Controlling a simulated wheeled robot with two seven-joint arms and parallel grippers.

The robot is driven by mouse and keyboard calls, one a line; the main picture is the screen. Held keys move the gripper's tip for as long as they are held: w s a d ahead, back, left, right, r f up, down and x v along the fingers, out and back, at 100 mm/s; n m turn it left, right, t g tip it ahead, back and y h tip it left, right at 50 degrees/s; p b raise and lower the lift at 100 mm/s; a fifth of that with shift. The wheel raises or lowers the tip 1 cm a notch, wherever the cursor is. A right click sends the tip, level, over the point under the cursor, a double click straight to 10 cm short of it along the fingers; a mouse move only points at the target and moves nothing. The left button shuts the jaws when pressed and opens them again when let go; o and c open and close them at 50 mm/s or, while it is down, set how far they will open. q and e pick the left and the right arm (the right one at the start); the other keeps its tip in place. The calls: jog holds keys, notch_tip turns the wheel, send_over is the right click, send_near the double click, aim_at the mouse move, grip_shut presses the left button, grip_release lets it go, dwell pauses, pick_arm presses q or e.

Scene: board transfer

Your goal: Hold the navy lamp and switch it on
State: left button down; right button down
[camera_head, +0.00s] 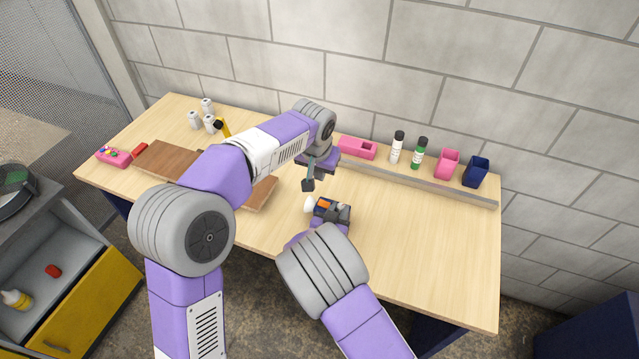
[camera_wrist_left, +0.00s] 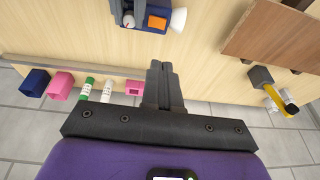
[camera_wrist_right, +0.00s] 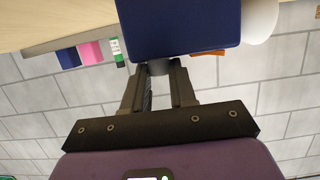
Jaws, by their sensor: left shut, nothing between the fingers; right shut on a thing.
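The navy lamp (camera_head: 319,213) is near the middle front of the table, with a white head at its left end and an orange patch on its upper side. My right gripper (camera_head: 340,213) is shut on it; in the right wrist view the lamp's navy body (camera_wrist_right: 180,30) sits at the fingertips and hides part of them. My left gripper (camera_head: 308,185) is shut and empty, pointing down just above and behind the lamp, apart from it. In the left wrist view the orange patch (camera_wrist_left: 157,22) and a grey round knob face up, beyond the closed fingertips (camera_wrist_left: 162,70).
Brown boards (camera_head: 167,160) lie on the left, partly behind my left arm. The table's right part is clear.

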pick_arm(q)
send_near(319, 202)
jog(key=x, duration=0.5)
jog(key=shift+w+d+f, duration=0.1)
jog(key=shift+w+d, duration=0.2)
jog(key=shift+w, duration=0.15)
jog(key=shift+f, duration=0.4)
jog(key=shift+a+f, duration=0.3)
jog(key=shift+f, duration=0.2)
jog(key=shift+d, duration=0.25)
jog(key=shift+s+d+r, duration=0.2)
jog(key=shift+d+r, duration=0.05)
jog(key=shift+d, duration=0.35)
